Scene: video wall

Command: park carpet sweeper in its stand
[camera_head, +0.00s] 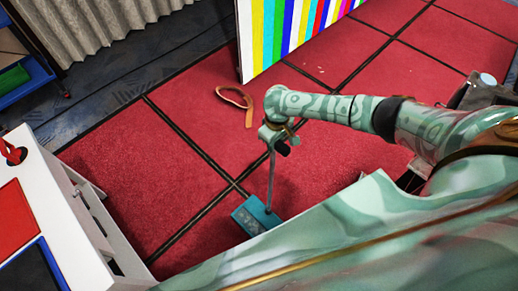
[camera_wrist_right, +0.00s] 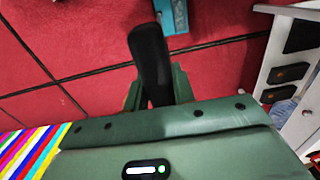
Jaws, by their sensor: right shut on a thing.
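The carpet sweeper's teal head (camera_head: 257,214) rests on the red carpet, left of the centre bottom in the head view. Its thin grey pole (camera_head: 271,180) rises, slightly tilted, to my right gripper (camera_head: 279,142). My right gripper is shut on the sweeper's black handle, which shows in the right wrist view (camera_wrist_right: 150,55) between the green fingers. The teal head (camera_wrist_right: 171,15) appears beyond the handle at the top of that view. I cannot make out the sweeper's stand in either view. My left gripper is not in view.
A white cabinet (camera_head: 65,211) with drawers stands at left. A brown strap loop (camera_head: 238,101) lies on the carpet near the colour-striped video wall (camera_head: 278,30). Small pale crumbs (camera_head: 321,70) lie farther back. Open carpet lies left of the sweeper.

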